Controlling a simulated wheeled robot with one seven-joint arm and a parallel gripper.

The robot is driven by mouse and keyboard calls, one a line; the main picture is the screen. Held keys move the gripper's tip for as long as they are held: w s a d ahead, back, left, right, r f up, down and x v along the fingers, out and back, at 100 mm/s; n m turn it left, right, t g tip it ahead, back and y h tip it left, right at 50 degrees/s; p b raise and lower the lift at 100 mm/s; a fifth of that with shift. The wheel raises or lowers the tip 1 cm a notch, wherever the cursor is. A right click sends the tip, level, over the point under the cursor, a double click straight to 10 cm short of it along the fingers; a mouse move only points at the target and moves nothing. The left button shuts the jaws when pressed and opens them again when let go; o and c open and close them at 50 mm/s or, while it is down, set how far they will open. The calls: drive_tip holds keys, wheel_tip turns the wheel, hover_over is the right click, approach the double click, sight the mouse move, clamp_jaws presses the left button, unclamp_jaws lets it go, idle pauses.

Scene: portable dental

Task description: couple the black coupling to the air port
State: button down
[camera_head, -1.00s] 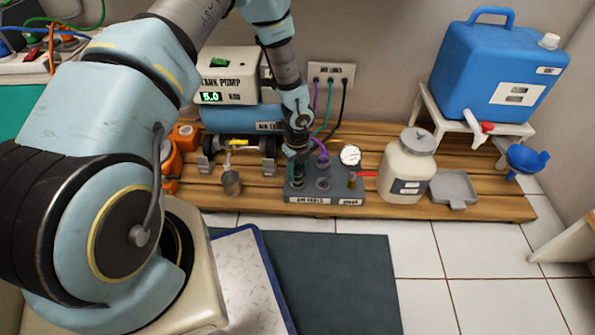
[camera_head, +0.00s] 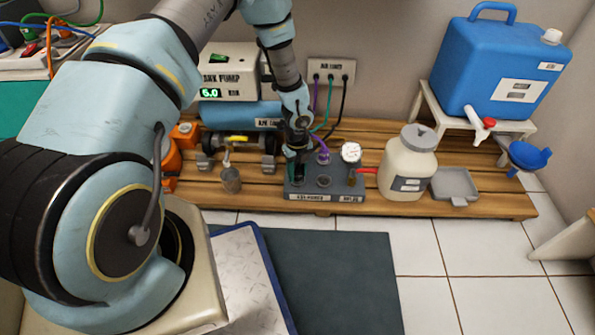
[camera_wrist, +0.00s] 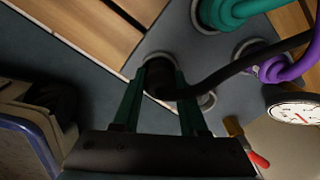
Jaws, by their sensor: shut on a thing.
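The black coupling (camera_wrist: 160,80) is between the two fingers of my gripper (camera_wrist: 160,100), which is shut on it. A black hose (camera_wrist: 240,70) runs from it to the right in the wrist view. The coupling's end is at a round port on the grey port block (camera_head: 340,195); I cannot tell whether it is seated in it or just above it. In the head view my gripper (camera_head: 298,155) is over the block's left side and hides the coupling. A green hose (camera_wrist: 228,10) and a purple hose (camera_wrist: 290,62) end at other ports.
A pressure gauge (camera_head: 351,153) and a red-handled valve (camera_head: 366,171) are at the block's right. The tank pump (camera_head: 228,75) is behind. The floor mat in front is clear.

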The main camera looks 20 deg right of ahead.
sight(297, 169)
drive_tip(key=shift+c, duration=1.8)
unclamp_jaws()
wheel_tip(297, 169, up, 11)
drive_tip(key=p, duration=0.4)
drive_tip(key=shift+f, duration=0.1)
